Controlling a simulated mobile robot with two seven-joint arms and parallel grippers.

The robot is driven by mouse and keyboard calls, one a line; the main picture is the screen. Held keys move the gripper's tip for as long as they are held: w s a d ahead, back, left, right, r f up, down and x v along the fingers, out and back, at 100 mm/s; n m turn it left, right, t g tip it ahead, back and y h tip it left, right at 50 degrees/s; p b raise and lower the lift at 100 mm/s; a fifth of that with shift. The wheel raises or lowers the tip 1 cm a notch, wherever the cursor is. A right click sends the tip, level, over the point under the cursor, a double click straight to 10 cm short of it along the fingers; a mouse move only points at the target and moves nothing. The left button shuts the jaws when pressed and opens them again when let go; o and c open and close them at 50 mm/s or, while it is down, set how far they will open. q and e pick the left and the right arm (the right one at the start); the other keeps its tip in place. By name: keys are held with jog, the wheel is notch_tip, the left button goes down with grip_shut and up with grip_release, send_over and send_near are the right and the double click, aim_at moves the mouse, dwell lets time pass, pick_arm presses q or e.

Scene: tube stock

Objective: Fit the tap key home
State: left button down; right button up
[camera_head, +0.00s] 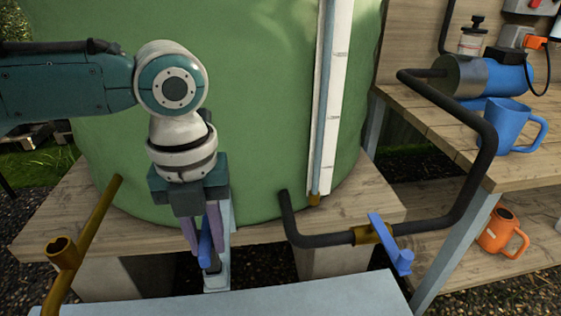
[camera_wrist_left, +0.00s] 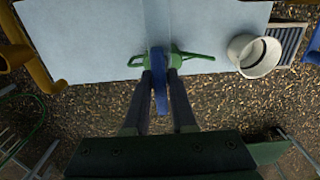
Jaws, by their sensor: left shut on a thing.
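My left gripper (camera_head: 207,254) points down in front of the green tank, above the edge of the pale blue bench. It is shut on a slim blue bar, which I take for the tap key (camera_head: 205,247). In the left wrist view the blue key (camera_wrist_left: 159,78) stands between the two fingers (camera_wrist_left: 160,82), and a green looped piece (camera_wrist_left: 192,56) shows just beyond it. A brass pipe with an open-topped fitting (camera_head: 62,251) rises at the left, apart from the gripper. My right gripper is not in view.
The green tank (camera_head: 255,110) stands close behind the gripper. A black pipe (camera_head: 440,219) with a blue-levered brass valve (camera_head: 370,233) runs at the right. A blue mug (camera_head: 506,125) and orange mug (camera_head: 499,232) are right.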

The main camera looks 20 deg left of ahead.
pick_arm(q)
jog(key=shift+f+b, duration=0.6)
jog(key=shift+f, duration=0.35)
dwell(0.9)
jog(key=shift+f, duration=0.7)
dwell(0.4)
dwell(0.6)
dwell(0.4)
jog(key=c, duration=0.7)
grip_release()
jog(key=shift+o, duration=0.2)
jog(key=shift+r, duration=0.1)
notch_tip(320, 180, up, 10)
jog(key=p, duration=0.2)
jog(key=shift+p, duration=0.3)
